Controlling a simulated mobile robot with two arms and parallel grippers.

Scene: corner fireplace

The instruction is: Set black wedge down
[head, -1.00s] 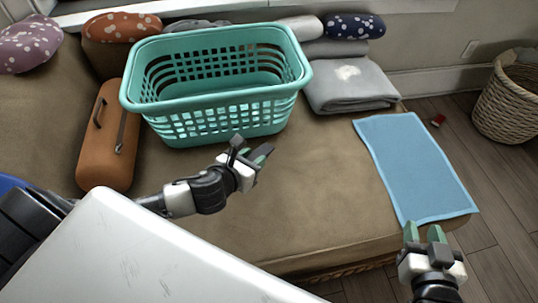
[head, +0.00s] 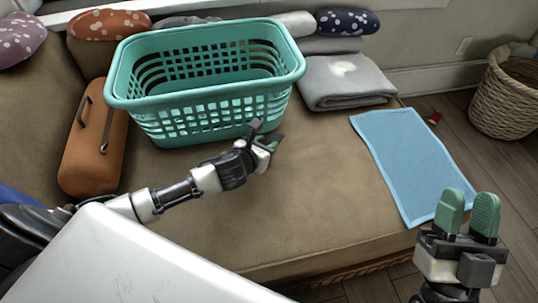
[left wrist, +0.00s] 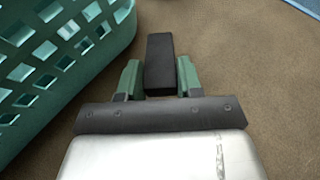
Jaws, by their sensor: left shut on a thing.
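The black wedge (left wrist: 159,62) is a dark block held between the green fingertips of my left gripper (left wrist: 160,80) in the left wrist view. Whether the wedge touches the seat below is hard to tell. My right gripper (head: 468,214) is at the lower right, pointing up, with a gap between its green fingers and nothing in it.
The teal basket (head: 200,102) stands on the brown cushioned seat (head: 310,190). An orange case (head: 94,150) lies left of it. A blue cloth (head: 408,160) lies at the right edge, a folded grey blanket (head: 345,82) behind. The seat's middle is clear.

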